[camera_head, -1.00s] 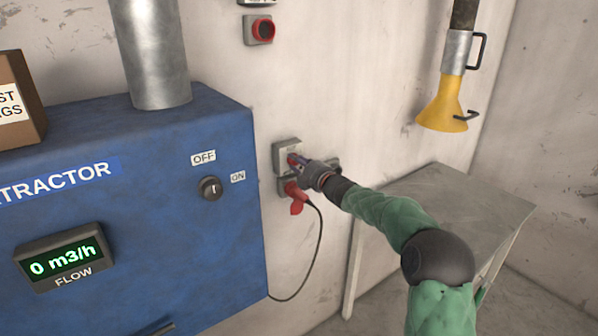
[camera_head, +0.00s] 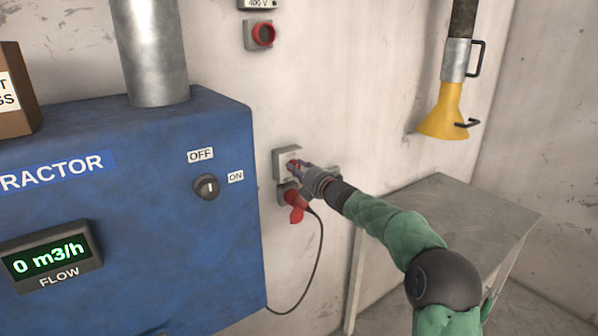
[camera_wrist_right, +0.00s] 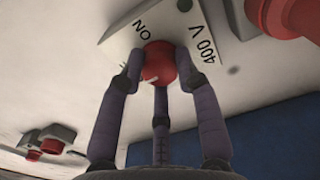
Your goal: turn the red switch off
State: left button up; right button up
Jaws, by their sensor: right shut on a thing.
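The red switch (camera_head: 292,164) is a round red knob on a pale wall box (camera_head: 283,155), right of the blue extractor. In the right wrist view the red knob (camera_wrist_right: 158,62) sits on a plate marked "ON" and "400 V", with a pale mark on its lower left. My right gripper (camera_head: 302,168) is at the switch. Its dark fingers (camera_wrist_right: 158,75) are closed around the knob, which shows between them. The gripper hides part of the box in the head view. My left gripper is not in view.
A red plug (camera_head: 296,203) with a dark cable (camera_head: 320,250) sits just below the switch. The blue extractor (camera_head: 150,220) has a black OFF/ON knob (camera_head: 206,187) and a display (camera_head: 50,257) reading 0 m3/h. A grey table (camera_head: 460,215) stands at right, below a yellow funnel (camera_head: 440,118).

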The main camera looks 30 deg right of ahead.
jog(key=shift+a+r, duration=0.25)
jog(key=shift+r, duration=0.05)
jog(key=o, duration=1.1)
jog(key=shift+w+a, duration=0.1)
jog(key=s, duration=0.8)
jog(key=s+d, duration=0.1)
jog(key=s, duration=0.3)
jog(key=shift+f, duration=0.25)
